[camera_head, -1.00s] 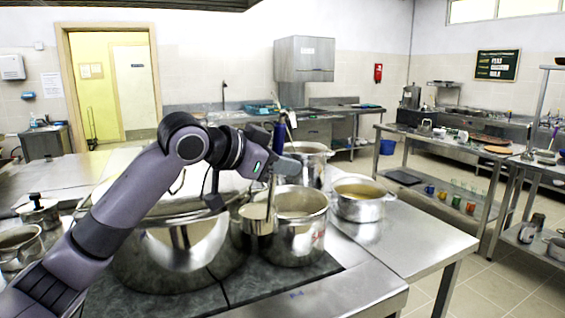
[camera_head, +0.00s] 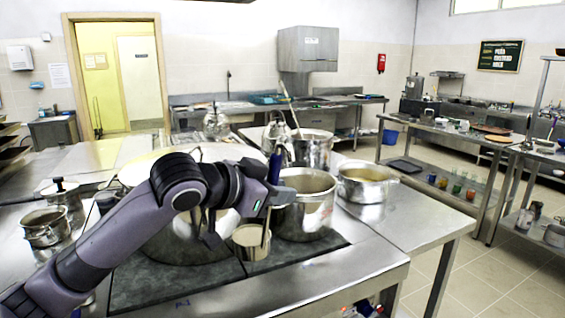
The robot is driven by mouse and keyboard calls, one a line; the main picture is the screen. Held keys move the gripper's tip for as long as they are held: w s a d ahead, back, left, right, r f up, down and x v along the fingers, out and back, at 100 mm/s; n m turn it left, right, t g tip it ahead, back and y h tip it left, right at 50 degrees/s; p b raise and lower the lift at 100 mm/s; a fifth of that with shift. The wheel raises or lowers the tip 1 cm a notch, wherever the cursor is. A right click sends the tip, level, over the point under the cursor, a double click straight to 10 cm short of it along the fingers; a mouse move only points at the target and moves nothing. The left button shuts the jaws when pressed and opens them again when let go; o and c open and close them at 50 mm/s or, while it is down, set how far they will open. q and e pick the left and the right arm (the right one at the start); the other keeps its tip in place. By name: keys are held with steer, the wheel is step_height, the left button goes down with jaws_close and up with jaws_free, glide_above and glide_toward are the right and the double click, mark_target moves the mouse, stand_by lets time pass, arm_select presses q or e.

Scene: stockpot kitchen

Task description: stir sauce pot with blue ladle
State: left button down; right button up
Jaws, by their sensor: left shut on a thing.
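My left gripper (camera_head: 270,196) is shut on the blue-handled ladle, just left of the sauce pot. The blue handle (camera_head: 275,166) sticks up above the fingers. The ladle's steel cup (camera_head: 251,243) hangs below, in front of the pot's left side and outside its rim in this view. The steel sauce pot (camera_head: 308,217) stands open on the dark stove top, with brownish sauce (camera_head: 308,181) in it. The gripper and ladle cover part of its left side. I do not make out my right gripper.
A very large pot (camera_head: 187,243) stands close on the left, partly behind my arm. A pot with yellowish contents (camera_head: 364,186) is at the right; a taller pot (camera_head: 313,150) with a utensil in it is behind. The counter's front right (camera_head: 410,230) is clear.

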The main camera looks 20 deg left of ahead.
arm_select(q)
steer(key=s+f+n+y, duration=0.2)
steer(key=s+f, duration=0.4)
steer(key=f, duration=0.4)
steer(key=s+d+f+n+t+y, duration=0.1)
steer(key=s+f+n+y, duration=0.1)
steer(key=s+f, duration=0.4)
step_height(320, 180, down, 4)
steer(key=shift+s+f+y, duration=0.1)
steer(key=shift+s+y, duration=0.3)
